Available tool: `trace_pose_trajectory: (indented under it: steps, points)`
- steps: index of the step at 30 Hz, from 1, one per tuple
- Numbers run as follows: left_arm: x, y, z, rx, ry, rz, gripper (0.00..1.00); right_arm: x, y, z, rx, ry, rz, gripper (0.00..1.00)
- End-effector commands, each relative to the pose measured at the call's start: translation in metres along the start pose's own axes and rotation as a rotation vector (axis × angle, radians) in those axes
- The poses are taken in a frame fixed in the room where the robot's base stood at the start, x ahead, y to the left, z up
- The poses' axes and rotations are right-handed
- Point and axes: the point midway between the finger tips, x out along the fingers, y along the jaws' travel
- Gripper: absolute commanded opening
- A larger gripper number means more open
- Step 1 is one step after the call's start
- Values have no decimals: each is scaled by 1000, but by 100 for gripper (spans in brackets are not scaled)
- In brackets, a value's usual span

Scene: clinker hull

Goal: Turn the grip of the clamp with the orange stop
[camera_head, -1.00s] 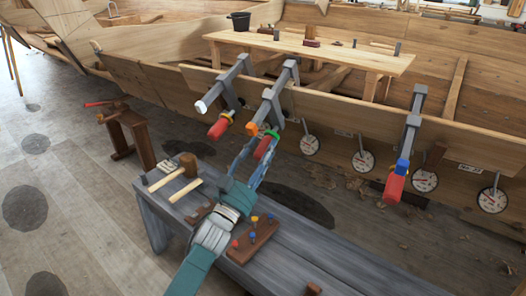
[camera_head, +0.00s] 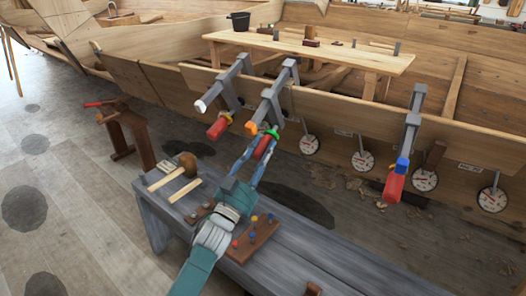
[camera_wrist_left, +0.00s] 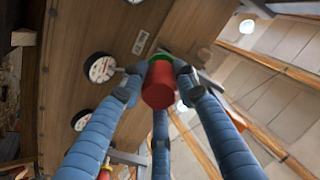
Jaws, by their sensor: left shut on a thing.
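The clamp (camera_head: 272,100) with the orange stop (camera_head: 251,127) hangs on the edge of the hull plank, the middle one of three grey clamps. Its grip (camera_head: 262,147) is red with a green collar (camera_head: 271,133). My left gripper (camera_head: 266,143) reaches up to it from below, its blue fingers around the grip. In the left wrist view the fingertips of my left gripper (camera_wrist_left: 157,75) close on the red grip (camera_wrist_left: 159,88) near its green collar (camera_wrist_left: 161,58). My right gripper is not in view.
A clamp with a white stop (camera_head: 201,106) is close on the left, and one with a blue stop (camera_head: 402,165) is farther right. Round dials (camera_head: 309,145) line the hull. Under my left arm, a grey bench (camera_head: 330,262) carries a mallet (camera_head: 187,162) and a peg board (camera_head: 254,238).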

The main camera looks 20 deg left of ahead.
Motion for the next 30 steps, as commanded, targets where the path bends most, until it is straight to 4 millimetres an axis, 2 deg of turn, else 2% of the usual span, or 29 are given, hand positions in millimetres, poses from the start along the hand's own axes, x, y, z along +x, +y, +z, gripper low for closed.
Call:
trace_pose_trajectory:
  steps: [16, 24, 30]
  points:
    - [-1, 0, 4, 429, -8, -34, 4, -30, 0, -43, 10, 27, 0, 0]
    - [-1, -1, 4, 537, -8, -42, 4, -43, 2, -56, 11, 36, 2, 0]
    - [-1, -1, 3, 565, -8, -45, 4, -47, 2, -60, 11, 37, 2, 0]
